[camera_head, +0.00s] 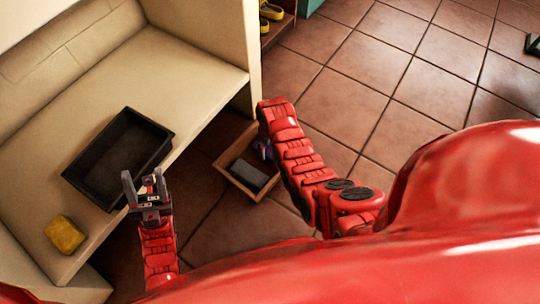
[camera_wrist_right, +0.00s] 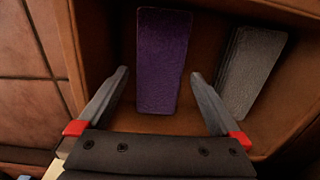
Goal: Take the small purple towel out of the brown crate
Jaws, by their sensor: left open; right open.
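The brown crate (camera_head: 232,182) stands on the tiled floor beside the bench, partly hidden by my right arm. In the right wrist view the crate (camera_wrist_right: 205,50) fills most of the picture. The small purple towel (camera_wrist_right: 162,60) lies inside it; a bit of the towel (camera_head: 263,148) shows beside my arm in the head view. My right gripper (camera_wrist_right: 158,76) is open, its fingers on either side of the towel's near part, with visible gaps; whether they reach its depth I cannot tell. My left gripper (camera_head: 143,182) is open and empty by the black tray.
A grey folded cloth (camera_wrist_right: 250,70) lies in the crate right of the towel, also in the head view (camera_head: 248,175). A black tray (camera_head: 70,176) and a yellow sponge (camera_head: 64,235) are on the beige bench (camera_head: 205,75). Open tiled floor (camera_head: 370,65) lies beyond.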

